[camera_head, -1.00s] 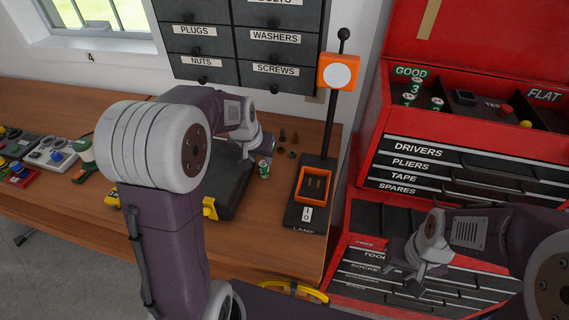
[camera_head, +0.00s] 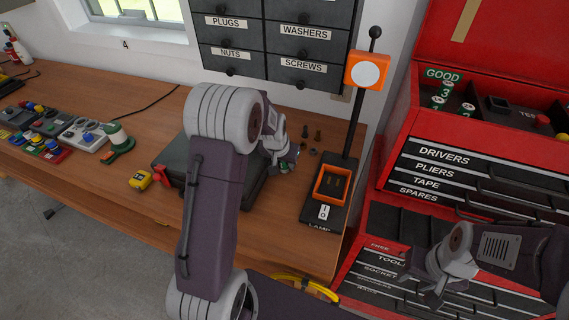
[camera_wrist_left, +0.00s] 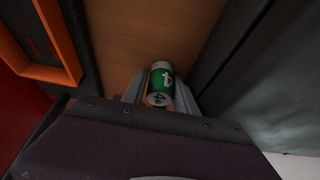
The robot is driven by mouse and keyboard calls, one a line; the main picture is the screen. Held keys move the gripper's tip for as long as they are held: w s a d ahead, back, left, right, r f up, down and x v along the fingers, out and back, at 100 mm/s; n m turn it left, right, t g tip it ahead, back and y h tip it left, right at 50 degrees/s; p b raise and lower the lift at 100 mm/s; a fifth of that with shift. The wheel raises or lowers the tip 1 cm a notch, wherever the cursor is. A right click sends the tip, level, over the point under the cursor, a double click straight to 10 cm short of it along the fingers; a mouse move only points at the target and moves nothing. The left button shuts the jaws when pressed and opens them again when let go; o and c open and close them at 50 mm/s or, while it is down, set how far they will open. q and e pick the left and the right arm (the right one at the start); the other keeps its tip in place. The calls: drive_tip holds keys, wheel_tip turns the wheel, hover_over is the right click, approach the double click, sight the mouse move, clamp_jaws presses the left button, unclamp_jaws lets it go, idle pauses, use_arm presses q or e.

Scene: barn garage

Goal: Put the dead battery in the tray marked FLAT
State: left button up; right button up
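A small green-and-white battery marked 4 (camera_wrist_left: 161,84) stands on the wooden bench, between the black case and the lamp stand. In the head view it shows only in part (camera_head: 284,168) below my left gripper (camera_head: 285,158). In the left wrist view the two fingers of my left gripper (camera_wrist_left: 161,92) lie either side of the battery, with narrow gaps seeming to show. My right gripper (camera_head: 432,286) hangs open and empty in front of the red tool chest's drawers. The FLAT label is outside the picture; the GOOD compartment (camera_head: 443,74) shows with batteries in it.
The black case (camera_head: 178,152) lies left of the battery. The lamp stand with an orange cradle (camera_head: 332,183) and tall post stands to the right. Bolts and nuts (camera_head: 312,138) lie behind. The red tool chest (camera_head: 405,140) fills the right. A yellow tape measure (camera_head: 140,180) lies left.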

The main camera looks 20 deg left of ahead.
use_arm(q)
drive_tip(key=shift+w+a+f, duration=0.1)
drive_tip(key=shift+w+f, duration=0.1)
drive_tip(key=shift+f, duration=0.05)
drive_tip(key=shift+s, duration=0.1)
clamp_jaws()
drive_tip(key=shift+r, duration=0.1)
